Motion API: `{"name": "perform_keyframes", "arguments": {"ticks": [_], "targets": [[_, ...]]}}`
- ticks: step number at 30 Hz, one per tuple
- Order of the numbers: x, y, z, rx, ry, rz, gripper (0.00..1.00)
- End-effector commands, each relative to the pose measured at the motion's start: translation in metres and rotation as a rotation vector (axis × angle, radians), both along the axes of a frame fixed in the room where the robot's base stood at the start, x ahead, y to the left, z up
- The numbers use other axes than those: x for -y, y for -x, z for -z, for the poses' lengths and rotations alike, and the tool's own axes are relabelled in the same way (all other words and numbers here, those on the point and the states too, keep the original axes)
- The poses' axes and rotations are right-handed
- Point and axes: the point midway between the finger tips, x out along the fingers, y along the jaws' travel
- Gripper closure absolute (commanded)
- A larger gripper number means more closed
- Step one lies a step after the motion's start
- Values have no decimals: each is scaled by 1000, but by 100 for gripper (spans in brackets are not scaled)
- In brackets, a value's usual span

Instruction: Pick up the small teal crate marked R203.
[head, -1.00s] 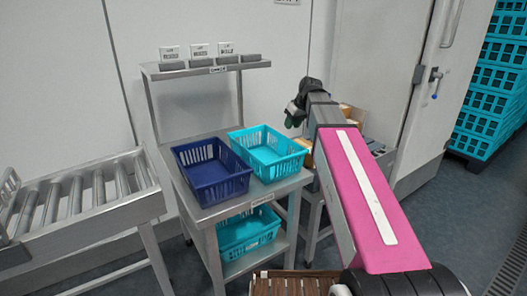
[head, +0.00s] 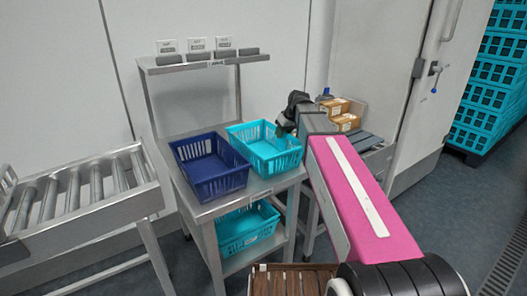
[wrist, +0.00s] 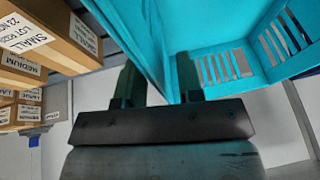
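A teal crate (head: 262,150) stands empty on the right of the steel table's top. A second teal crate (head: 247,230) sits on the shelf below; its pale label is too small to read. I cannot read R203 on either crate. My gripper (head: 285,126) is at the right far corner of the upper crate. In the wrist view, the fingers of my gripper (wrist: 160,80) are apart, one on each side of the upper crate's wall (wrist: 150,45). I cannot tell whether they touch it. The crate's slotted inside shows at upper right there.
A navy crate (head: 210,168) stands left of the upper teal crate on the table (head: 228,203). A roller conveyor (head: 80,195) is at left. Cardboard boxes (head: 340,108) lie on a stand at right, close to my gripper; they also show in the wrist view (wrist: 40,45).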

Motion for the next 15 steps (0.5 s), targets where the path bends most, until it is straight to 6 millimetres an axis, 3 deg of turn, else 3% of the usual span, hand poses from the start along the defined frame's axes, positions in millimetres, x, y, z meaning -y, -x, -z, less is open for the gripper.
{"name": "perform_keyframes", "arguments": {"ticks": [3,11,14,15], "targets": [[-4,-4,13,-1,1,0,66],[-5,-4,15,0,0,0,66],[-5,-4,15,0,0,0,98],[-5,-4,15,0,0,0,100]]}}
